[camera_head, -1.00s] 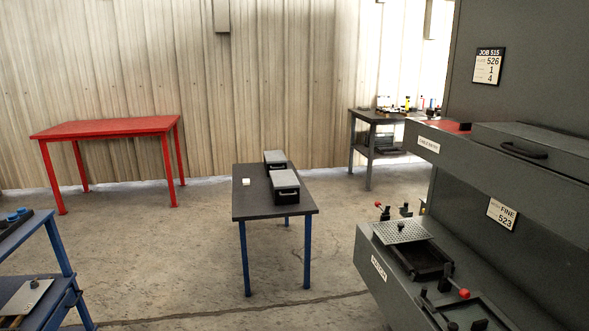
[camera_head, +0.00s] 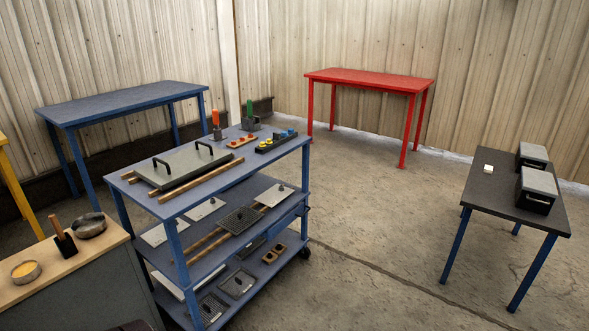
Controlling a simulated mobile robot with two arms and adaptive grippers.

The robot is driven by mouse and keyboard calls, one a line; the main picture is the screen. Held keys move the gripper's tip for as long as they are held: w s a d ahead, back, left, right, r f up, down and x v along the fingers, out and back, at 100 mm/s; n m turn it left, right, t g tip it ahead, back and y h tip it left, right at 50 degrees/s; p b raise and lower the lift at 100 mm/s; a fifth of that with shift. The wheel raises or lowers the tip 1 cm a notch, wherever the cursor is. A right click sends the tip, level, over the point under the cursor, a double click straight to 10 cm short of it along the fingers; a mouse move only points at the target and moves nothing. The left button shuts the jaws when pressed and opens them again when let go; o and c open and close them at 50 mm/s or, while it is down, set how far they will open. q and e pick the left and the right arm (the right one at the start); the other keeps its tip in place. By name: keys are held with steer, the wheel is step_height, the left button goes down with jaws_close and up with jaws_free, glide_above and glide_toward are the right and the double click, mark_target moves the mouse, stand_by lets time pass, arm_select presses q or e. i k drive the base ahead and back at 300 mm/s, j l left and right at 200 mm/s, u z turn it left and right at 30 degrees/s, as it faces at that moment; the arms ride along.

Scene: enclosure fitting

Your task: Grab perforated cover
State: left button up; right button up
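A dark perforated cover (camera_head: 238,221) with a small knob lies on the middle shelf of the blue cart (camera_head: 226,166), resting across wooden strips. Another perforated plate (camera_head: 211,309) with a knob lies on the bottom shelf, at its near left. Plain light plates with knobs lie near the first cover: one plate (camera_head: 273,196) to its right and another plate (camera_head: 205,209) behind it to the left. A further plate (camera_head: 238,284) is on the bottom shelf. Neither gripper shows in the head view.
The cart top holds a grey panel with two handles (camera_head: 183,165) and coloured parts. A wooden-topped counter (camera_head: 75,262) with bowls is at left. A blue table (camera_head: 125,104), red table (camera_head: 368,80) and black table (camera_head: 500,194) stand around. Floor right of the cart is free.

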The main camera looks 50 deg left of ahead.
mark_target(241, 219)
steer(key=u, duration=2.6)
steer(key=i+l, duration=0.05)
